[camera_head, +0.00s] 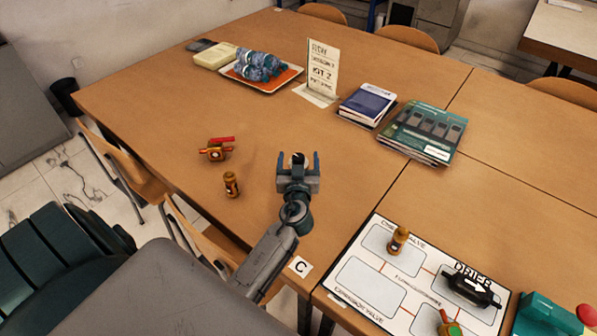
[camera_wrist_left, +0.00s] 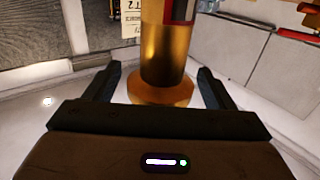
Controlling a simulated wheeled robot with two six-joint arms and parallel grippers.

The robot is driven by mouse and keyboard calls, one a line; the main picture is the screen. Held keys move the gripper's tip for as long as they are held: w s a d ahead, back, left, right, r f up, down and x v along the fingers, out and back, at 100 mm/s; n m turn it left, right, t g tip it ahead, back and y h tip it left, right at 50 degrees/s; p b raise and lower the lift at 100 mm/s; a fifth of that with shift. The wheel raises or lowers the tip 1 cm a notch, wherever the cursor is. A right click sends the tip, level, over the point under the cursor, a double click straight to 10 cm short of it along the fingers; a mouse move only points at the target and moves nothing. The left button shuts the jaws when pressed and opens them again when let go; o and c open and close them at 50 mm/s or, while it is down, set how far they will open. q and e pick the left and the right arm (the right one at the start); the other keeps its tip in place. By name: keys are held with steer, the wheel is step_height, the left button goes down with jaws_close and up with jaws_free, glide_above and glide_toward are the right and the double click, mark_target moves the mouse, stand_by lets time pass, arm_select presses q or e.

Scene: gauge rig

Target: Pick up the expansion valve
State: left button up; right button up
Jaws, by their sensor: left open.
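In the left wrist view a brass cylinder (camera_wrist_left: 163,50) with a red-edged label and a wider hexagonal end stands close up, between the two fingers of my left gripper (camera_wrist_left: 157,92). Its far end is cut off by the frame. In the head view my left gripper (camera_head: 298,163) is open over the table, and only a small dark and pale bit shows between its fingers. Whether either finger touches the cylinder I cannot tell. My right gripper is not in view.
A white labelled board (camera_head: 367,288) at the lower right bears a brass part (camera_head: 397,240), a black drier (camera_head: 470,287) and a green-topped part (camera_head: 449,327). A sign card (camera_head: 322,68), books (camera_head: 367,103) and an orange tray (camera_head: 284,79) stand farther back.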

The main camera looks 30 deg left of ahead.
arm_select(q)
steer(key=shift+w+a, duration=0.15)
steer(key=shift+w, duration=0.1)
steer(key=shift+c, duration=1.1)
steer(key=c, duration=1.3)
steer(key=shift+c, duration=0.2)
